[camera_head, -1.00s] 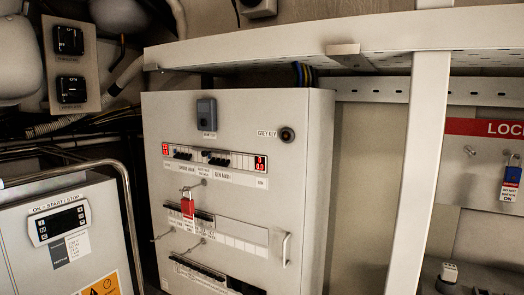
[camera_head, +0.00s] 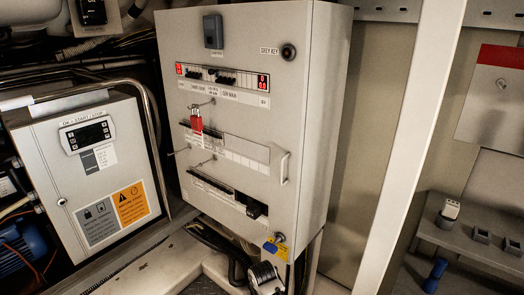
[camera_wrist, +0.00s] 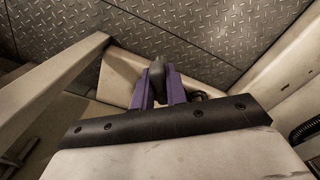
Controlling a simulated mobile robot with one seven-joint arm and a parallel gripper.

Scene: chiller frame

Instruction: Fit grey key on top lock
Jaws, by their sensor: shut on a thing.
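My gripper (camera_wrist: 158,80) shows in the wrist view with its two purple fingers shut on a dark grey, rounded piece, which I take to be the grey key (camera_wrist: 157,66). It sticks out past the fingertips; its far end is not clear. In the head view, the top lock (camera_head: 288,52) is a round dark fitting at the upper right of the grey cabinet's front (camera_head: 250,125), beside the label "GREY KEY". Nothing is seen in it. I cannot make out my gripper in the head view, and the lock is not seen in the wrist view.
A red padlock (camera_head: 196,120) and a handle (camera_head: 284,168) stick out from the cabinet front. A pale upright post (camera_head: 410,150) stands to its right. A shelf with small holders (camera_head: 470,240) is at lower right. A control box (camera_head: 85,165) stands at left. The wrist view shows tread-plate floor (camera_wrist: 215,35).

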